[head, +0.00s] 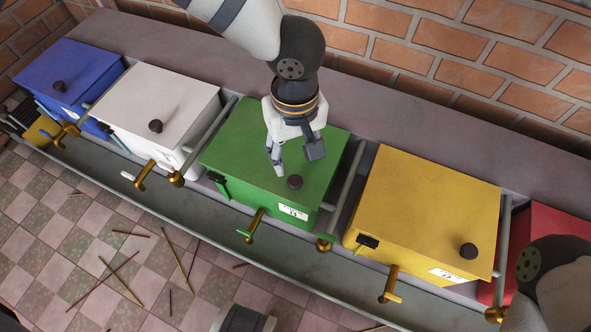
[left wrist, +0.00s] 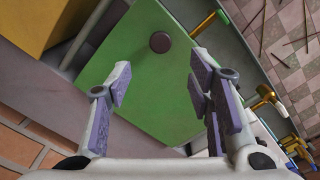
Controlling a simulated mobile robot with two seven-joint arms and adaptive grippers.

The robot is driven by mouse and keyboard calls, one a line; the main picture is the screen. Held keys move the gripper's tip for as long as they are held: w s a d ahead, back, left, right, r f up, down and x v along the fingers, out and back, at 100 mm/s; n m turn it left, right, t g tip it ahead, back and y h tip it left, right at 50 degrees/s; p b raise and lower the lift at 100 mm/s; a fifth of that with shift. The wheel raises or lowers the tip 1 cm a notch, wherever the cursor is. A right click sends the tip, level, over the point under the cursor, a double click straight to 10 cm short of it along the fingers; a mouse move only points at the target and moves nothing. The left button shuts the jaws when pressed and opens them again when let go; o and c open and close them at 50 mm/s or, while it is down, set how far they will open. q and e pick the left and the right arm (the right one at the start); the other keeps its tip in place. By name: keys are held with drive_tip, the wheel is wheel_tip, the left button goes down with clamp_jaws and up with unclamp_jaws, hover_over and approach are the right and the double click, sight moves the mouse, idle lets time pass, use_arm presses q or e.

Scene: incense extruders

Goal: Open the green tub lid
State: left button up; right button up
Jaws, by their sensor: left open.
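The green tub (head: 262,215) stands mid-row in the head view, its flat green lid (head: 237,150) lying closed on top. A dark round knob (head: 295,182) sits near the lid's front edge; it also shows in the left wrist view (left wrist: 160,42). My left gripper (head: 296,163) is open and empty above the lid, pointing down, just behind the knob. In the left wrist view, its purple-padded fingers (left wrist: 160,88) are spread wide, with the knob beyond the tips. The knob is not between the pads. My right gripper is out of view; part of my right arm shows at the lower right.
Blue (head: 68,75), white (head: 158,105), yellow (head: 425,215) and red (head: 555,235) tubs stand in the same row, with grey pipes between them. Brass spouts (head: 255,223) stick out in front over a trough (head: 220,245). A brick wall (head: 420,50) rises behind.

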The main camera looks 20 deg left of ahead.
sight(295, 181)
use_arm(q)
wheel_tip(295, 181, down, 10)
drive_tip(key=b, duration=0.3)
drive_tip(key=shift+r, duration=0.2)
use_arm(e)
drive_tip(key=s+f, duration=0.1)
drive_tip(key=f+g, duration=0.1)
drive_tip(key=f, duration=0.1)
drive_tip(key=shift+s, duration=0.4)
use_arm(q)
clamp_jaws()
